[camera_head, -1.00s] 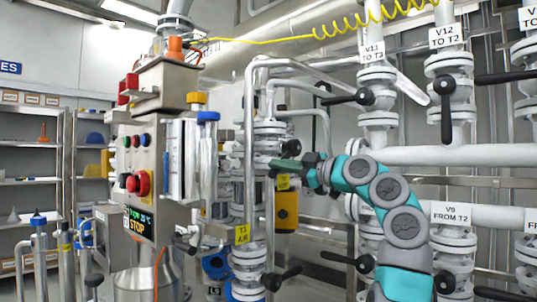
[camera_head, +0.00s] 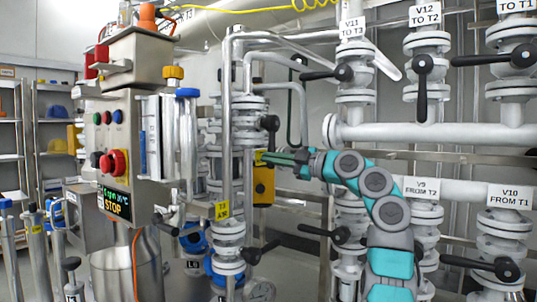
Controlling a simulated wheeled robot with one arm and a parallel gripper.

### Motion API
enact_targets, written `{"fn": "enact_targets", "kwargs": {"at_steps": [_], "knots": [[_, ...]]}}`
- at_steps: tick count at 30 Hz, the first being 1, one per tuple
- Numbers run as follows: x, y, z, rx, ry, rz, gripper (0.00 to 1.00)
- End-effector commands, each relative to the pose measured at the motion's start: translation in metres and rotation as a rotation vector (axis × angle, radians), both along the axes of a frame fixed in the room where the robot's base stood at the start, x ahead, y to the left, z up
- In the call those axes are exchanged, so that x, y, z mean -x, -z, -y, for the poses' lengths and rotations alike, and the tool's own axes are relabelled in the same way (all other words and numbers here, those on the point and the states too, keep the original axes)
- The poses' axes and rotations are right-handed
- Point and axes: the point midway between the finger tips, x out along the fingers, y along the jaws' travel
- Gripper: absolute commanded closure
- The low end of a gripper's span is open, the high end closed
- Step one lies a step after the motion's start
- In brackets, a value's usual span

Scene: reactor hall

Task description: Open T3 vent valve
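A pipe stack with white flanges (camera_head: 245,135) stands at the middle and carries a valve with a black handle (camera_head: 270,123), its knob up and its lever running down. A small yellow tag (camera_head: 258,158) hangs just below, partly behind my fingers; its text is too small to read. My gripper (camera_head: 274,157) points left at this valve, its dark green fingers just below the knob and close to the lever; I cannot tell whether they touch it. The fingers overlap edge-on, so their opening is hidden. Lower on the stack, a yellow T3 tag (camera_head: 222,210) sits above another black handle (camera_head: 262,251).
A control box (camera_head: 120,150) with a red stop button stands left of the stack. A yellow box (camera_head: 264,186) hangs below my gripper.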

Motion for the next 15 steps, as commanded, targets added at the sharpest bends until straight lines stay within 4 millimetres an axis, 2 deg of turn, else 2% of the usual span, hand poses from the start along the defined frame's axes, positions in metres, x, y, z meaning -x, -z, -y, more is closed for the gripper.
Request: {"fn": "enact_targets", "kwargs": {"at_steps": [1,15], "knots": [[-0.0063,0.0059,0.0051,0.003,0.01,-0.011,1.0],[-0.0091,0.0071,0.0083,0.001,0.012,-0.01,1.0]]}}
